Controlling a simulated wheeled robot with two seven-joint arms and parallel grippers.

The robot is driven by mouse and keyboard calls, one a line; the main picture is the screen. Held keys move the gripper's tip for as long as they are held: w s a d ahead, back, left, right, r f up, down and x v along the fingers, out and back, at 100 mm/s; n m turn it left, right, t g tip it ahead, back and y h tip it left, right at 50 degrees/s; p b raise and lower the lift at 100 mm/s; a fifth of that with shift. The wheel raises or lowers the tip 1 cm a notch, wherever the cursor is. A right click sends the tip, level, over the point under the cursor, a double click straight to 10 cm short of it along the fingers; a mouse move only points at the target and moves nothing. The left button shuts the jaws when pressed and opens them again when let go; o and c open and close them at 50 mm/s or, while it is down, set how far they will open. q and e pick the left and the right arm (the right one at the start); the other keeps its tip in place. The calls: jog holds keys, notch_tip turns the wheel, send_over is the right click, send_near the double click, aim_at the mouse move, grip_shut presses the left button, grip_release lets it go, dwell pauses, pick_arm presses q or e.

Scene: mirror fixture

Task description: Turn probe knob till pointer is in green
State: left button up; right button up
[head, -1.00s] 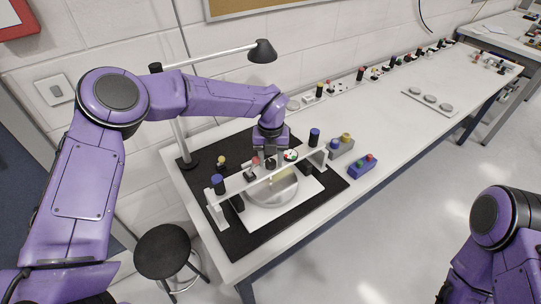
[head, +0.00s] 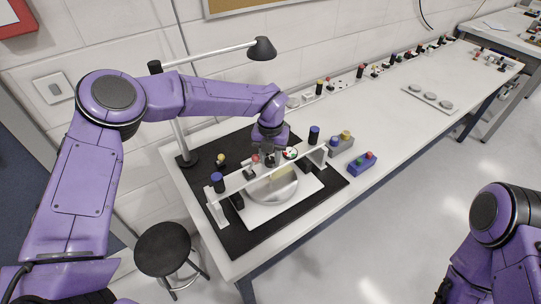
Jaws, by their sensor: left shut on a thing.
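A white bridge-like fixture (head: 238,181) stands over a round mirror (head: 273,190) on a white base plate. A small dial (head: 290,153) with green and red marks sits on its beam; its pointer is too small to read. My left gripper (head: 269,158) reaches down from behind to the beam, just left of the dial. It is shut on the probe knob, which its fingers mostly hide. My right arm shows at the lower right, but its gripper is out of view.
Blue-capped posts (head: 314,134) stand at both beam ends, with a red-topped knob (head: 255,160) between. A black mat (head: 228,236) lies beneath. Grey and blue button boxes (head: 362,166) sit to the right.

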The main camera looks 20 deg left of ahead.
aim_at(271, 160)
pick_arm(q)
jog(key=m, duration=0.4)
jog(key=shift+r+p, duration=0.1)
jog(key=shift+p, duration=0.3)
jog(key=shift+m+p, duration=0.35)
jog(key=shift+m, duration=1.15)
jog(key=o, duration=0.8)
jog(key=shift+c, duration=0.2)
notch_tip(271, 160, up, 11)
jog(key=b, duration=0.2)
jog(key=shift+f+b, duration=0.2)
jog(key=shift+b, duration=0.2)
